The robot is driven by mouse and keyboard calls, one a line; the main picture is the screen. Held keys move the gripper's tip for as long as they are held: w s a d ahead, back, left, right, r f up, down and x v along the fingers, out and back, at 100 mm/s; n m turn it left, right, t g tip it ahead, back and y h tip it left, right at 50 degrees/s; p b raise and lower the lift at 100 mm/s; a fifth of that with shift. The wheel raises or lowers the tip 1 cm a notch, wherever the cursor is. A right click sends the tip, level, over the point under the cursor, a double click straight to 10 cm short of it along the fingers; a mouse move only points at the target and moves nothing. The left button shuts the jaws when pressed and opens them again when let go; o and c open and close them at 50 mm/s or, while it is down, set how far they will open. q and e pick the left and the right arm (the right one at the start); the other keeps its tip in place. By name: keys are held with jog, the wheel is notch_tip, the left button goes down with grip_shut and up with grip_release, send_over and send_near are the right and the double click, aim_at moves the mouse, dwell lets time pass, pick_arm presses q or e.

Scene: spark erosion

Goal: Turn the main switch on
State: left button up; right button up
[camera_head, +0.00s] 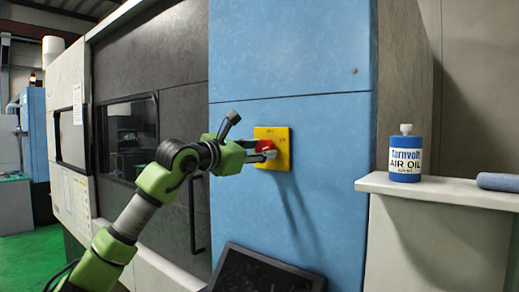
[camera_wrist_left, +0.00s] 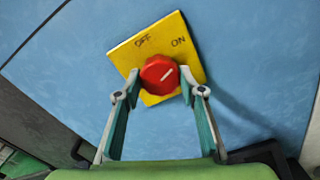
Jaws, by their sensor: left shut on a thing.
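The main switch is a red rotary knob (camera_wrist_left: 159,75) on a yellow plate (camera_wrist_left: 150,98), fixed to a blue machine panel. The plate carries the words OFF and ON. A pale mark on the knob points up and right in the left wrist view, toward the ON side. In the head view the yellow plate (camera_head: 284,162) is right of centre and the knob (camera_head: 265,145) is partly hidden by my fingers. My left gripper (camera_head: 267,150) reaches it from the left and is shut on the knob, one finger on each side. My right gripper is not in view.
The blue panel (camera_head: 330,200) is flat around the plate. A dark door handle (camera_head: 194,215) stands left of it, below my left arm. To the right, a pale ledge (camera_head: 440,192) holds a blue and white air oil bottle (camera_head: 405,160) and a rolled blue cloth (camera_head: 497,182).

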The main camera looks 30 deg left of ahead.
pick_arm(q)
jog(key=shift+m+p, duration=0.3)
jog(key=shift+m, duration=1.7)
jog(key=o, duration=1.1)
jog(key=shift+s+a, duration=0.15)
jog(key=shift+s, duration=1.85)
jog(key=shift+s+a, duration=0.15)
jog(key=shift+s, duration=1.85)
jog(key=shift+s+a, duration=0.15)
jog(key=shift+s, duration=1.85)
